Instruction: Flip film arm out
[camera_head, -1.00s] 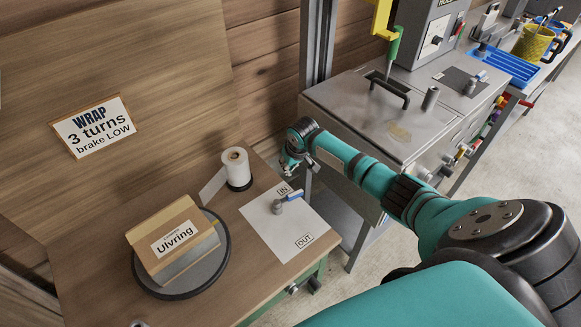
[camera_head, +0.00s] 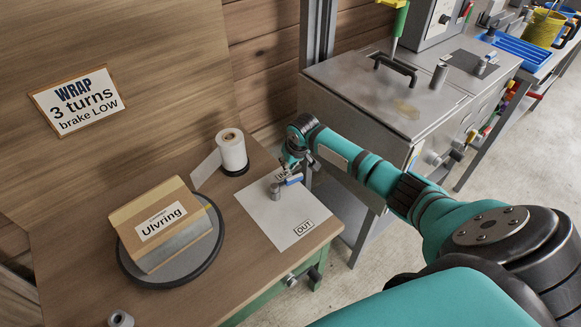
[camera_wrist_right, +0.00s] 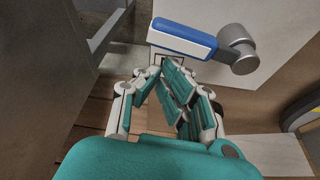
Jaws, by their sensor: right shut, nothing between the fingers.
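The film arm is a small grey post with a blue-handled lever (camera_head: 293,180) on a white plate (camera_head: 270,213) marked IN and OUT. Its lever points away from the post, by the partly covered IN label; OUT (camera_head: 303,228) is clear at the near right. In the right wrist view, the blue handle (camera_wrist_right: 183,38) and its round grey post (camera_wrist_right: 238,50) lie just beyond my fingers. My right gripper (camera_head: 288,165) is shut and empty beside the handle's far side; whether it touches cannot be told. The right wrist view also shows its fingers (camera_wrist_right: 170,75). My left gripper is out of view.
A film roll (camera_head: 231,152) stands left of the plate. A box labelled Ulvring (camera_head: 160,222) sits on a round turntable (camera_head: 205,262). A metal cabinet (camera_head: 365,100) stands close right of the bench. The plate's near part is clear.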

